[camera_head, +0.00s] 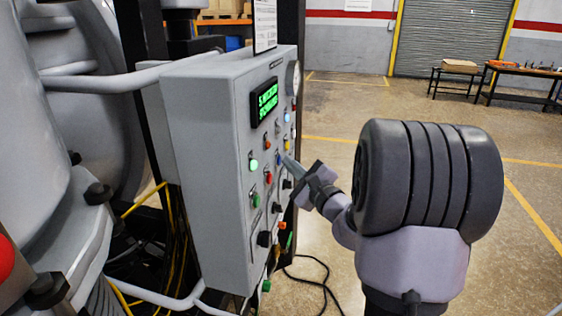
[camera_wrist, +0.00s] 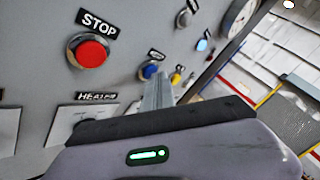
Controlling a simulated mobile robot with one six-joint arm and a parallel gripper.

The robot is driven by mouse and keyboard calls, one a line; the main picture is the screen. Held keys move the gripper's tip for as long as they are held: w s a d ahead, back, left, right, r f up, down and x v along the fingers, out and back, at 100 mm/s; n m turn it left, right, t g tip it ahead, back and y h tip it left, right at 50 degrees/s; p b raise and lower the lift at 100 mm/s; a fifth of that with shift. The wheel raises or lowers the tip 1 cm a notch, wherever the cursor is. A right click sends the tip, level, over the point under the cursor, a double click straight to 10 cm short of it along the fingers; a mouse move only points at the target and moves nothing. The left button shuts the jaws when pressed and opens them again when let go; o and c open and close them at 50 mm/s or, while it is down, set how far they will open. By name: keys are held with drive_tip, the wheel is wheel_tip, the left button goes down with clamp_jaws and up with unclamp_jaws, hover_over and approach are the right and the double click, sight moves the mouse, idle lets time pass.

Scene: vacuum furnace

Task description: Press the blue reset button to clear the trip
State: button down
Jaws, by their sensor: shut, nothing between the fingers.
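The blue button (camera_wrist: 149,71) sits on the grey control panel (camera_head: 208,135), between the red STOP button (camera_wrist: 90,53) and a yellow button (camera_wrist: 177,77) in the wrist view. My gripper (camera_head: 286,159) points at the panel from the right in the head view, its fingers together with nothing between them. In the wrist view the fingertips (camera_wrist: 161,76) overlap the lower right of the blue button and partly hide it. I cannot tell whether they touch it. The button's small label is too blurred to read.
A green display (camera_head: 266,101) and a round gauge (camera_head: 293,78) are on the panel. A selector marked HEATER (camera_wrist: 85,122) lies below STOP. A handrail (camera_head: 120,78) juts from the furnace at left. A cable (camera_head: 318,281) lies on the floor. Open floor extends right, toward tables (camera_head: 520,82).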

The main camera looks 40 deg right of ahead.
drive_tip(key=shift+s+d, duration=0.45)
drive_tip(key=shift+s, duration=0.1)
drive_tip(key=s+d+b, duration=0.1)
drive_tip(key=s+d, duration=0.2)
drive_tip(key=shift+s+d+b, duration=0.15)
drive_tip(key=shift+s+b, duration=0.15)
drive_tip(key=shift+s, duration=0.1)
idle(0.7)
